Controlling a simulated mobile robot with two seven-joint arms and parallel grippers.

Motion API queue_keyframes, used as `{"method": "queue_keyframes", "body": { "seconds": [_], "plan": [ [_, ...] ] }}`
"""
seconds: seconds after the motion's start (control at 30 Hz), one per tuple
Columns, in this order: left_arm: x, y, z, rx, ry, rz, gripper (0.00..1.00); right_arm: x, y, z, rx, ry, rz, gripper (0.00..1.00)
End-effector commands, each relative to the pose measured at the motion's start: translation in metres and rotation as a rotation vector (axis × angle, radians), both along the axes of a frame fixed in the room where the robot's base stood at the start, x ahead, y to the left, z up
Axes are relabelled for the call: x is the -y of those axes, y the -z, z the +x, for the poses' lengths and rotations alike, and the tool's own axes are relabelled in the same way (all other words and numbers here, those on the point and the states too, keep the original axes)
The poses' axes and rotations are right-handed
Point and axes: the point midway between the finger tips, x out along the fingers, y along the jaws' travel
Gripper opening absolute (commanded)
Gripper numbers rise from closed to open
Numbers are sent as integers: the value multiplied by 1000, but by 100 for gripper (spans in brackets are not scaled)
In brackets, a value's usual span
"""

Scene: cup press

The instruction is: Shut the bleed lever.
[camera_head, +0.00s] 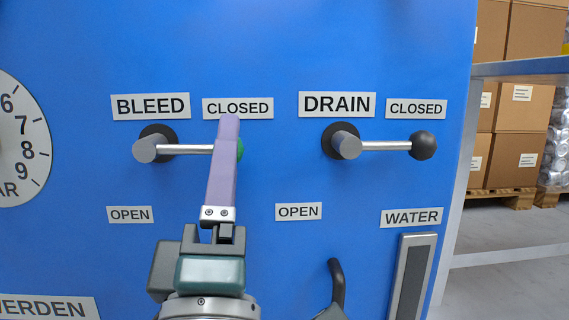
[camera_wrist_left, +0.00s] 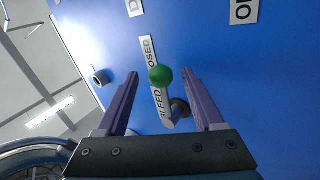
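The bleed lever (camera_head: 185,149) is a metal rod on a grey hub, lying level and pointing right, below the CLOSED label (camera_head: 238,108). Its green knob (camera_head: 240,149) is mostly hidden behind my left gripper in the head view. My left gripper (camera_head: 229,118) reaches up from below in front of the knob; one finger hides the other there. In the left wrist view the two purple fingers are apart, and the green knob (camera_wrist_left: 160,75) shows between them, with a gap on each side. My right gripper is not in view.
The drain lever (camera_head: 385,146) with a black knob lies level to the right. OPEN labels (camera_head: 130,214) sit lower on the blue panel. A dark curved handle (camera_head: 336,285) and a gauge (camera_head: 18,140) are nearby. Shelving with boxes (camera_head: 522,103) stands beyond the panel's right edge.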

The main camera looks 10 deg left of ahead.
Motion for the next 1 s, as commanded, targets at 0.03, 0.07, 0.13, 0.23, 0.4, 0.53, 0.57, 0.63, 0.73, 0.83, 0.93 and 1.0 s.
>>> {"method": "queue_keyframes", "body": {
  "seconds": [0.03, 0.07, 0.13, 0.23, 0.4, 0.53, 0.57, 0.63, 0.73, 0.83, 0.93, 1.0],
  "plan": [
    [0, 0, 0, -1, 0, 0, 69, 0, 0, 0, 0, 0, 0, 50],
    [0, 0, 0, -1, 0, 0, 69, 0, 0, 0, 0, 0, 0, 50],
    [0, 0, 0, -1, -1, 0, 69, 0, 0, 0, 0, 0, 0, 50],
    [0, 2, -1, -2, 0, 1, 69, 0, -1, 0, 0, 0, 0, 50],
    [5, 13, -18, -7, 1, 1, 69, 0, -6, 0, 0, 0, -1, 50],
    [11, 28, -40, -8, 1, 1, 69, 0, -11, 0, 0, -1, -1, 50],
    [13, 32, -45, -7, 2, 2, 69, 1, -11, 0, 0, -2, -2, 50],
    [16, 39, -56, -6, 1, 1, 69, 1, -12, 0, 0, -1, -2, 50],
    [19, 48, -68, -5, 1, 0, 69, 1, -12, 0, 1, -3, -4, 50],
    [21, 53, -76, -2, 0, 1, 69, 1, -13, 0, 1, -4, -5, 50],
    [22, 55, -79, -1, 1, 0, 69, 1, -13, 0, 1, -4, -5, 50],
    [22, 55, -80, 0, 1, -1, 69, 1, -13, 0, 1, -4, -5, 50]
  ]
}}
